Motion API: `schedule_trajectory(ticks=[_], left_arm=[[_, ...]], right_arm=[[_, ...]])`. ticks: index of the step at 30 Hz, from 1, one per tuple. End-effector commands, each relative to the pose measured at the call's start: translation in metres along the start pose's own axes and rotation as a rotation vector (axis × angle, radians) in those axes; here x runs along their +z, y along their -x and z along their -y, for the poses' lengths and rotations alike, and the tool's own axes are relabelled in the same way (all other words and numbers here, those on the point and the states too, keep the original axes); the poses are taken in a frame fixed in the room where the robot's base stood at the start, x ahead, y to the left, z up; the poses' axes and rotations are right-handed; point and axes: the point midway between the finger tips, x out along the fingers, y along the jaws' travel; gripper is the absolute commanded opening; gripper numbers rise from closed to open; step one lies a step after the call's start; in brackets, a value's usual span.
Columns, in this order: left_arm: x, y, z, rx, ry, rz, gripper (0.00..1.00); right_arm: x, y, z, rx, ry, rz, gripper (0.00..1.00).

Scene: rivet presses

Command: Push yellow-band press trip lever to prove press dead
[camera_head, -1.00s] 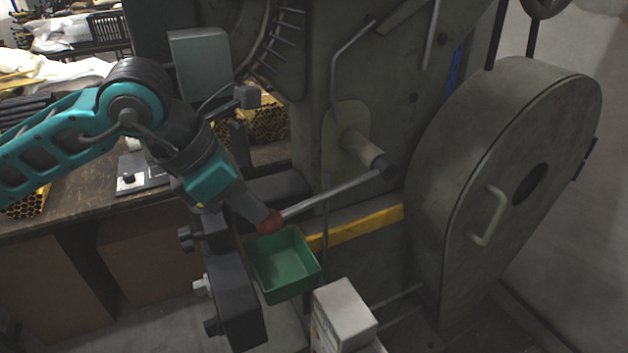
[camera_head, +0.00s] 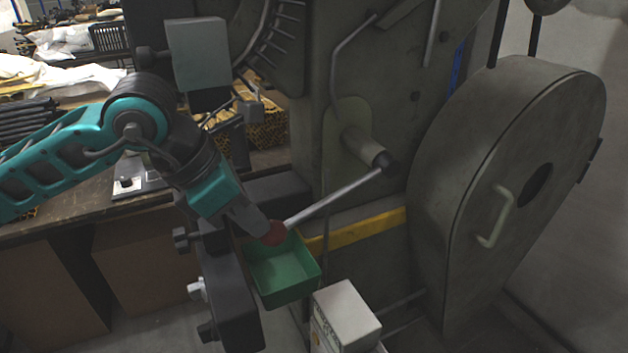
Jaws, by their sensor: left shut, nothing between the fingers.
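The press (camera_head: 375,268) with the yellow band (camera_head: 362,231) stands at the centre right. Its trip lever (camera_head: 335,195) is a bare metal rod that runs down and left from a dark pivot hub to a red knob (camera_head: 275,234). My left gripper (camera_head: 262,230) is shut with nothing between its fingers. Its tip is at the knob and overlaps its upper left side; it appears to touch it. My right gripper is not in view.
A green bin (camera_head: 283,276) sits just below the knob. A pale box (camera_head: 345,315) stands in front of the press. A large round guard (camera_head: 470,190) with a handle fills the right. A workbench (camera_head: 75,222) is behind my left arm.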

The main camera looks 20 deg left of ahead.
Motion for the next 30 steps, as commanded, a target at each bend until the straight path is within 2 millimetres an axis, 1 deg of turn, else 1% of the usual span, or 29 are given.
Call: schedule_trajectory(ticks=[11,17,22,25,30], left_arm=[[0.000,0.003,0.000,0.000,0.001,-0.004,0.00],[-0.001,0.031,-0.001,0.004,0.001,-0.004,0.00],[-0.002,0.052,-0.001,0.003,0.001,-0.004,0.00],[-0.003,0.058,0.000,0.001,0.000,-0.003,0.00],[-0.002,0.060,0.000,-0.001,0.000,-0.001,0.00]], right_arm=[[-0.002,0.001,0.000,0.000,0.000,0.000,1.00],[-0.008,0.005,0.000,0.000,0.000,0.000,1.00],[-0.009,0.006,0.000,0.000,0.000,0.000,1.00],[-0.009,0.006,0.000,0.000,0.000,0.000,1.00],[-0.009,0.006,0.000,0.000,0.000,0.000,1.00]])
